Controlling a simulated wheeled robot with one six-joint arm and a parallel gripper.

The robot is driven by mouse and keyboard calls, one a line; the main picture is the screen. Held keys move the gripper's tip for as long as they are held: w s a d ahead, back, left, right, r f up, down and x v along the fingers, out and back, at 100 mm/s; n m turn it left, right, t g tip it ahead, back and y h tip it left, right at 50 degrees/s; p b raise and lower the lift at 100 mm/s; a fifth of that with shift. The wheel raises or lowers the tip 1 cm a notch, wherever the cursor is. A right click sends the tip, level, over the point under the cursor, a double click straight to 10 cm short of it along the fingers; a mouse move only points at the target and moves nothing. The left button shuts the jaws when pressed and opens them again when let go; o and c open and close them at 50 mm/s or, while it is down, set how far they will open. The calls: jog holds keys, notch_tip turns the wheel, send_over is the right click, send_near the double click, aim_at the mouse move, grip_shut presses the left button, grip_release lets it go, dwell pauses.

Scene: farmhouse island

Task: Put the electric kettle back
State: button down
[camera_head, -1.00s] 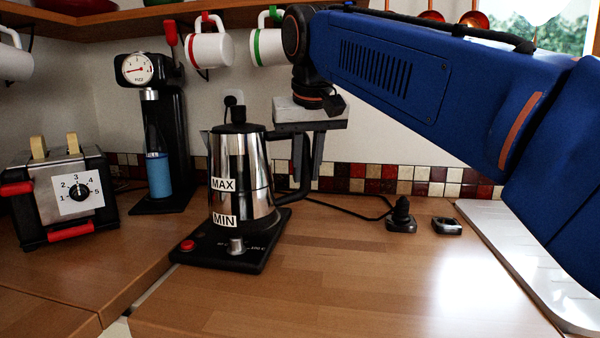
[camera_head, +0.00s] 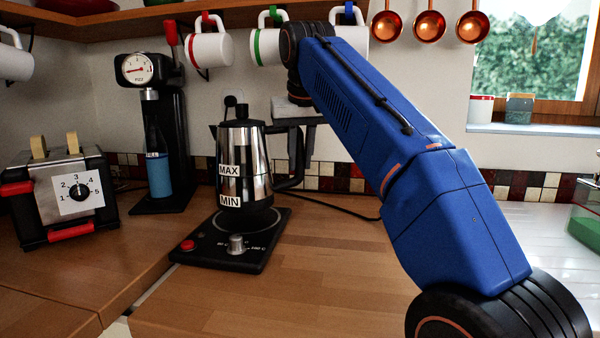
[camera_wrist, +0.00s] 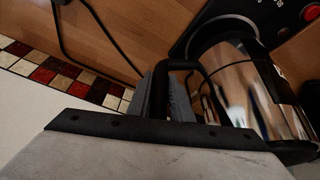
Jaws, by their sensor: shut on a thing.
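The electric kettle (camera_head: 243,165), shiny metal with a black lid and MAX and MIN labels, is upright over its black base (camera_head: 205,252). Its bottom appears slightly above the base, whose ring shows beneath it; the exact gap is hard to tell. My gripper (camera_head: 298,160) is shut on the kettle's black handle, on the kettle's right side. In the wrist view the fingers (camera_wrist: 166,95) are around the handle, beside the kettle body (camera_wrist: 250,85). The base (camera_wrist: 205,22) shows past the kettle's bottom there.
A toaster (camera_head: 62,195) and a black soda maker (camera_head: 165,120) stand to the left. Mugs (camera_head: 208,50) hang from the shelf above. A dark cable runs along the back of the counter. The wooden counter (camera_head: 300,270) in front is clear.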

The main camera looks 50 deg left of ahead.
aim_at(300, 165)
jog(key=shift+w, duration=0.1)
jog(key=shift+a+f, duration=0.1)
jog(key=shift+f, duration=1.75)
jog(key=c, duration=1.6)
grip_release()
jog(key=v, duration=0.6)
jog(key=shift+r, duration=0.35)
jog(key=shift+d+r, duration=0.25)
jog(key=shift+r, duration=0.1)
